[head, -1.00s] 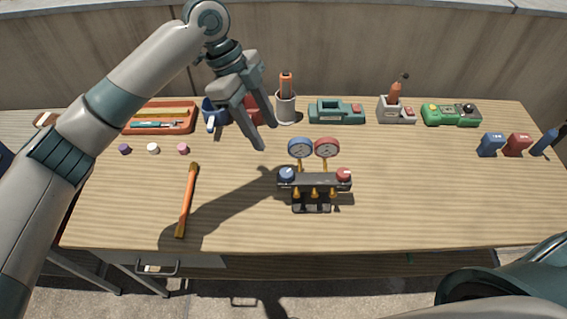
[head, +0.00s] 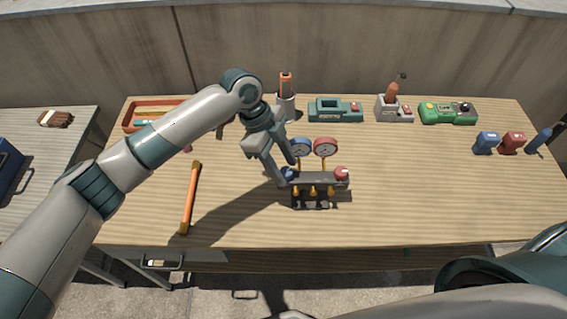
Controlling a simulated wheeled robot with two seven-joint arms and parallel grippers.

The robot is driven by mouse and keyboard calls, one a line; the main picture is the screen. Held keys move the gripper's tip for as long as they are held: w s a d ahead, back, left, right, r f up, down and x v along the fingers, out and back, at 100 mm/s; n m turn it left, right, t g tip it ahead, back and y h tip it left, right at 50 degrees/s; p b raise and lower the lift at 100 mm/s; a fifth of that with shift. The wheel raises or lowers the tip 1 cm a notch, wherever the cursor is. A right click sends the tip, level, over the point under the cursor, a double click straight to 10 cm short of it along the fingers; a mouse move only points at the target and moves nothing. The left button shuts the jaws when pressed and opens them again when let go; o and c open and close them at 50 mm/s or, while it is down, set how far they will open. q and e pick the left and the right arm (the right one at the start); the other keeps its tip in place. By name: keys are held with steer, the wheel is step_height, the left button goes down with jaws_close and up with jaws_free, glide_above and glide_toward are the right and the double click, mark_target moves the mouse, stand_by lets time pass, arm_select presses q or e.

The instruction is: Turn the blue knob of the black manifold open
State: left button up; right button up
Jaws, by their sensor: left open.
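The black manifold (head: 318,182) stands on the wooden workbench, with a blue gauge (head: 301,147) and a red gauge (head: 326,147) above it and brass fittings along its front. Its red knob (head: 341,173) is at the right end. The blue knob (head: 288,174) is at the left end and partly hidden by my left gripper (head: 287,174). That gripper is open, pointing down, with its fingertips at the blue knob. I cannot tell whether they touch it. My right gripper is not in view.
An orange-handled tool (head: 189,198) lies left of the manifold. Behind stand a cup (head: 286,106), a green device (head: 335,109), a grey holder (head: 393,110) and a green-yellow meter (head: 447,112). Blue (head: 487,142) and red (head: 512,142) items are at right. The front right bench is clear.

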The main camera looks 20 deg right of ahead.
arm_select(q)
steer(key=c, duration=1)
steer(key=shift+c, duration=0.2)
steer(key=shift+r+n+p, duration=0.15)
steer(key=shift+n+p, duration=0.45)
steer(key=shift+p, duration=0.1)
steer(key=shift+s+r+n+t+h+p, duration=0.15)
steer(key=shift+n+t+h+p, duration=0.3)
steer(key=shift+n+p, duration=0.55)
steer(key=n+p, duration=0.2)
steer(key=n+t+p, duration=0.1)
steer(key=n+p, duration=0.1)
steer(key=shift+s+t+p, duration=0.1)
steer(key=shift+t+p, duration=0.15)
steer(key=shift+p, duration=0.05)
steer(key=shift+n+t+p, duration=0.5)
steer(key=shift+n+p, duration=0.5)
steer(key=shift+f, duration=0.2)
